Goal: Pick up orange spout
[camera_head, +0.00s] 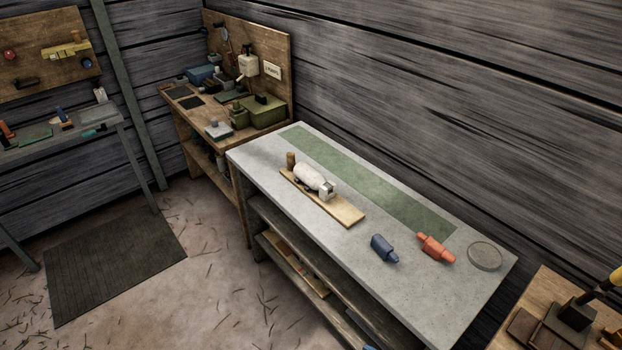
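An orange spout (435,249) lies on its side on the grey worktop (440,305), toward its right end. It touches or overlaps the near end of the green strip (375,190). A dark blue spout-like piece (383,248) lies to its left, apart from it. A round grey disc (485,257) lies to its right. A white bottle-like object (313,178) rests on a wooden board (345,212) further left on the worktop. Neither of my grippers shows in the head view.
A cluttered wooden bench (195,110) with a green box (266,112) stands beyond the worktop. Another wooden surface (535,300) with dark blocks is at the lower right. A dark mat (115,255) lies on the floor. The worktop's front right is clear.

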